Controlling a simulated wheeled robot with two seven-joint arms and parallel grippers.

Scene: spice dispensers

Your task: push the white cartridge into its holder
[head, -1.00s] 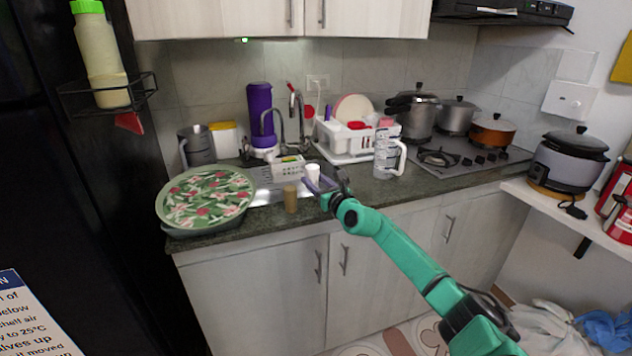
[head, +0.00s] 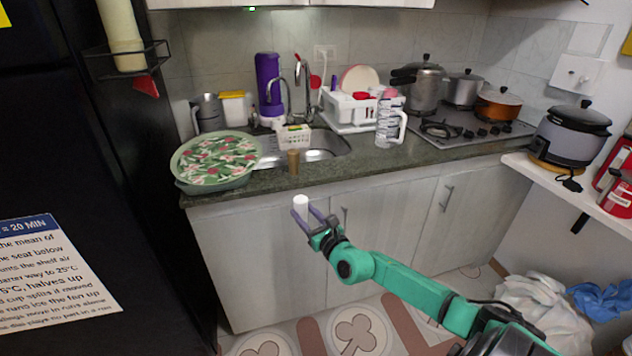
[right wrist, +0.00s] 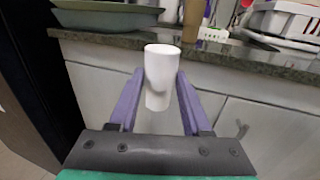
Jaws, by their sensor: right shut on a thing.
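The white cartridge (head: 301,203) is a plain white cylinder, held roughly upright in front of the counter's edge and the cabinet doors. My right gripper (head: 315,222) is shut on it. In the right wrist view the cartridge (right wrist: 161,80) stands between the two purple fingers of the gripper (right wrist: 160,100), clear of the counter. I cannot tell for certain which thing is its holder. A small white box with markings (head: 294,136) stands by the sink, behind a brown cylinder (head: 293,162) on the counter's front. My left gripper is not in view.
A round patterned tray (head: 215,157) stands on the counter (head: 330,172) at the left. A dish rack (head: 345,124) and a clear jug (head: 391,120) are right of the sink. A black fridge (head: 70,150) bounds the left. The floor before the cabinets is open.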

